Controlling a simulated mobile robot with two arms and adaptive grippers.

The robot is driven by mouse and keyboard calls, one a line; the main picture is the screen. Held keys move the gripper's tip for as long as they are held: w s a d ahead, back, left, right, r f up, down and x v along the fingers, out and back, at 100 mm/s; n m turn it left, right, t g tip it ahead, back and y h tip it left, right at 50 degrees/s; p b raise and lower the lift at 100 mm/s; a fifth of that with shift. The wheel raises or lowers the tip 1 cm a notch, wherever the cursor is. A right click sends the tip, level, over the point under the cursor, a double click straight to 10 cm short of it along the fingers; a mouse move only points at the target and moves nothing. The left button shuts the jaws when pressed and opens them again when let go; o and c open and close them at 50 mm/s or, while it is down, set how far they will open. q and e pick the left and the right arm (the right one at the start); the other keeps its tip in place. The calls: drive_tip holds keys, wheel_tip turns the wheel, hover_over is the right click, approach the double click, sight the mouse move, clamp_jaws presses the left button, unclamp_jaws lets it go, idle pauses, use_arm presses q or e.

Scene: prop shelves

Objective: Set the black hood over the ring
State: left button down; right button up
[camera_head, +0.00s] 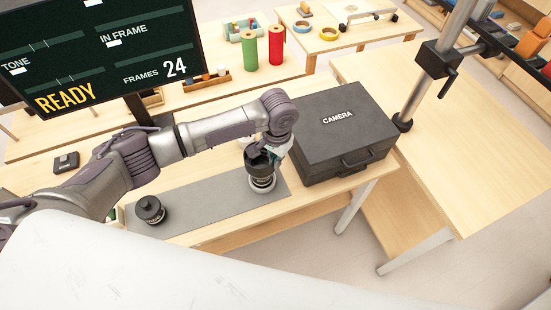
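My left gripper (262,152) points down at the right part of a grey mat (205,203). Its fingers are around a black hood (261,168), a short dark cylinder. Directly below the hood is a silver-and-black ring (262,184) on the mat. The hood overlaps the ring's top in this view; I cannot tell whether it is seated or just above. The fingers partly hide the hood. A second short black, ribbed lens-like part (150,210) stands at the left of the mat. My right gripper is not in view.
A closed black case marked CAMERA (343,138) stands right beside my gripper. A dark screen (100,50) stands behind my arm. A metal post with a clamp (437,62) rises at right. The right-hand tabletop (460,150) is mostly clear.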

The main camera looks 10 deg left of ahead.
use_arm(q)
drive_tip(key=shift+f+p, duration=0.3)
drive_tip(key=shift+p, duration=0.55)
idle(2.0)
drive_tip(key=c, duration=1.2)
unclamp_jaws()
drive_tip(key=shift+c, duration=0.2)
wheel_tip(320, 180, up, 12)
drive_tip(key=shift+d, duration=0.2)
drive_tip(key=shift+s, duration=0.1)
